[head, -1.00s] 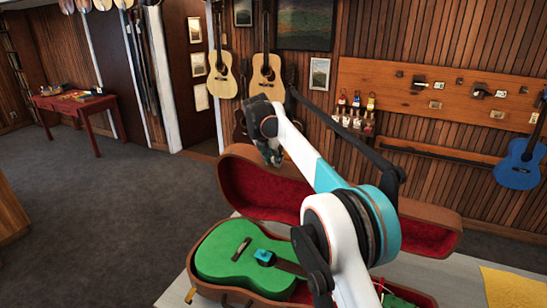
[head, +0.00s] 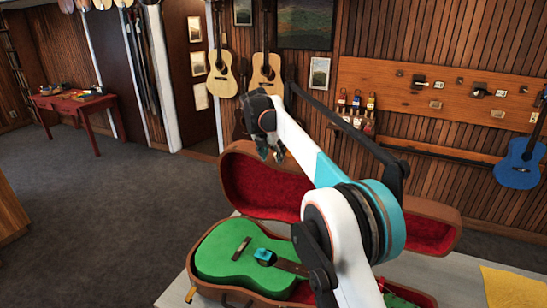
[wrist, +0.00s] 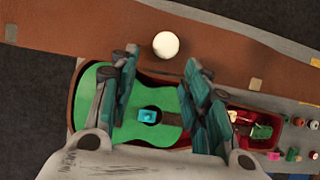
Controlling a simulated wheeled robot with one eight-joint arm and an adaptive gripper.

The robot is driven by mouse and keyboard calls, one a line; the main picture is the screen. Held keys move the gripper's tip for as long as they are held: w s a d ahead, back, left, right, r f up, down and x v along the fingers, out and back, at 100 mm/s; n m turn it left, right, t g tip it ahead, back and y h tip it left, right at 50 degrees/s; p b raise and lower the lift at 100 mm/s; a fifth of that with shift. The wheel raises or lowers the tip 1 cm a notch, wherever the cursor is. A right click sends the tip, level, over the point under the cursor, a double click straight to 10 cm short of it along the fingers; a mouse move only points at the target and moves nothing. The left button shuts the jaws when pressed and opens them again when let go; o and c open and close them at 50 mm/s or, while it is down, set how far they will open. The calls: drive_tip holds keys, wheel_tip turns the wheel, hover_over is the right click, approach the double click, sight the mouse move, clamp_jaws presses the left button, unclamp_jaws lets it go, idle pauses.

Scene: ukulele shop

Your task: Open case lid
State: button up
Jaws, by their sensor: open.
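The brown case (head: 215,292) lies on the pale table with its lid (head: 262,187) standing raised at the back, the red lining facing me. A green ukulele (head: 215,254) with a small teal block on it lies in the case; it also shows in the wrist view (wrist: 170,133). My gripper (head: 272,150) is at the upper left part of the lid, near its top edge. The arm hides part of the case and lid; contact with the lid cannot be told.
The table (head: 465,280) has a yellow sheet (head: 508,286) at its right. Small colored items (wrist: 300,140) lie beside the case in the wrist view. Guitars (head: 266,72) hang on the wall behind. The floor at left is clear.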

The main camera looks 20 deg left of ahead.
drive_tip(key=v, duration=1)
drive_tip(key=shift+r, duration=0.1)
